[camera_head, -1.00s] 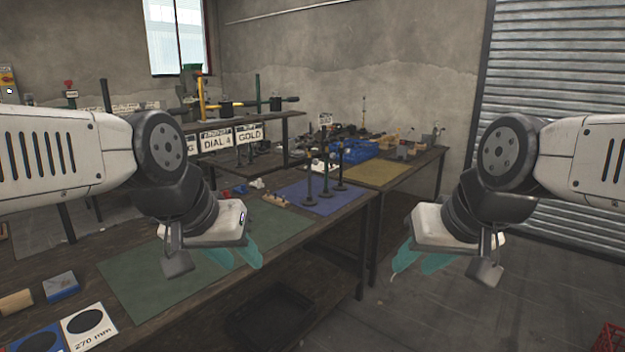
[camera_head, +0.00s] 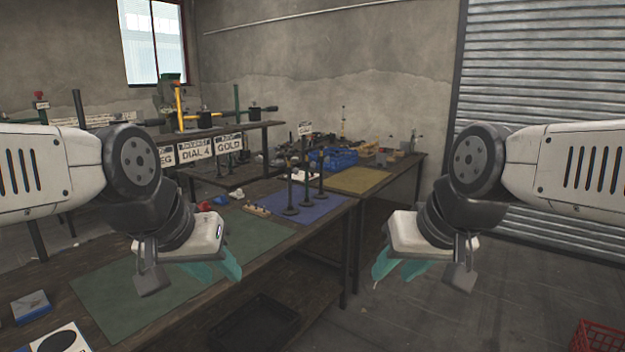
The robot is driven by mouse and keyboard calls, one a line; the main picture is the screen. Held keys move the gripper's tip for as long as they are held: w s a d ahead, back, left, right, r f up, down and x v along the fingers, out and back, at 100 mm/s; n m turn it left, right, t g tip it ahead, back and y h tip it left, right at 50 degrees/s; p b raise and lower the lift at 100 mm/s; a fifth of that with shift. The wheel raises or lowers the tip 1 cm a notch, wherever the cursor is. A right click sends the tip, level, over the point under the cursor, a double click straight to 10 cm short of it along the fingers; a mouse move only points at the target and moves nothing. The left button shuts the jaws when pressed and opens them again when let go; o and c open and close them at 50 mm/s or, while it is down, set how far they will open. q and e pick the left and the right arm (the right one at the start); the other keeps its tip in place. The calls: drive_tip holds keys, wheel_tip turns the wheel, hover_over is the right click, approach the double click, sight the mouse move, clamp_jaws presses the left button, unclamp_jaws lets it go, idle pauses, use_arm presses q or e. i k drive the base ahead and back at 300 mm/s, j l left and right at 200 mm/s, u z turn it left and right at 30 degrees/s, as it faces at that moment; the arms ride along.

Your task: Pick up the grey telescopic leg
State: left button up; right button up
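Several dark upright legs with round bases stand on the blue mat (camera_head: 325,211) on the bench. One leg (camera_head: 290,190) is at the front left, another leg (camera_head: 306,182) stands beside it, and a third leg (camera_head: 321,172) is to the right. Their shades are too alike at this size to tell which is the grey telescopic one. My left gripper (camera_head: 217,267) has its teal fingers apart, empty, over the green mat's right edge. My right gripper (camera_head: 395,268) is also open and empty, over the floor right of the bench. Neither touches a leg.
The green mat (camera_head: 150,290) is largely clear. A wooden block with pegs (camera_head: 257,211) lies by the blue mat. Behind are a blue bin (camera_head: 335,159), a yellow mat (camera_head: 358,181) and a raised shelf with signs (camera_head: 230,145). A red crate (camera_head: 597,338) sits on the floor at right.

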sight(290, 210)
drive_tip(key=u, duration=1.55)
drive_tip(key=z, duration=1.45)
drive_tip(key=i+u, duration=0.1)
drive_tip(key=i, duration=0.7)
drive_tip(key=i+l, duration=0.1)
drive_tip(key=i, duration=0.5)
drive_tip(key=i+l, duration=0.15)
drive_tip(key=i, duration=0.45)
drive_tip(key=i+l, duration=0.15)
drive_tip(key=u, duration=0.05)
